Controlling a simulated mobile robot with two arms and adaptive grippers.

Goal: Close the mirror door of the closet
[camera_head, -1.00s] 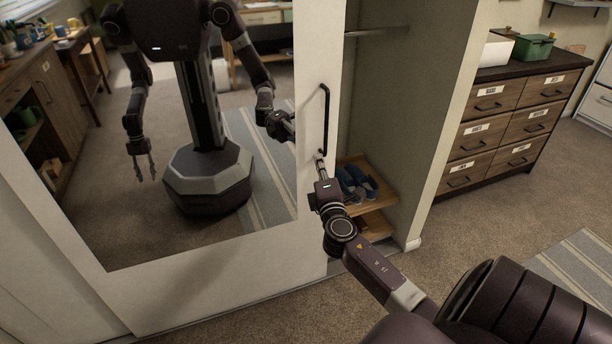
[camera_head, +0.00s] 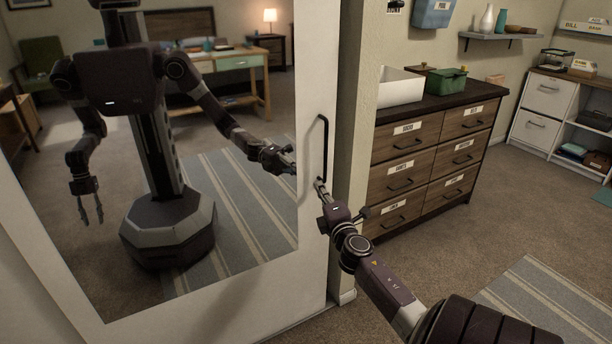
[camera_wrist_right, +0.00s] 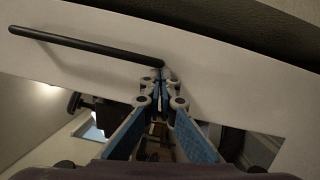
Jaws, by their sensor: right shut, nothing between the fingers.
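The mirror door (camera_head: 312,250) is a white panel with a large mirror (camera_head: 255,235). Its right edge stands against the closet's side post (camera_head: 350,170), and the closet inside is hidden. A black bar handle (camera_head: 325,145) is on the door's right part; it also shows in the right wrist view (camera_wrist_right: 90,47). My right gripper (camera_head: 319,183) is shut and empty, with its tips at the handle's lower end; in the wrist view its tips (camera_wrist_right: 162,75) are close against the door there. I cannot tell if they touch. My left gripper shows only as a reflection, its fingers apart.
A wooden drawer chest (camera_head: 425,165) stands right of the closet, with a white box (camera_head: 400,88) and a green box (camera_head: 447,80) on top. A striped rug (camera_head: 550,300) lies at the lower right. Carpet (camera_head: 455,240) between them is clear.

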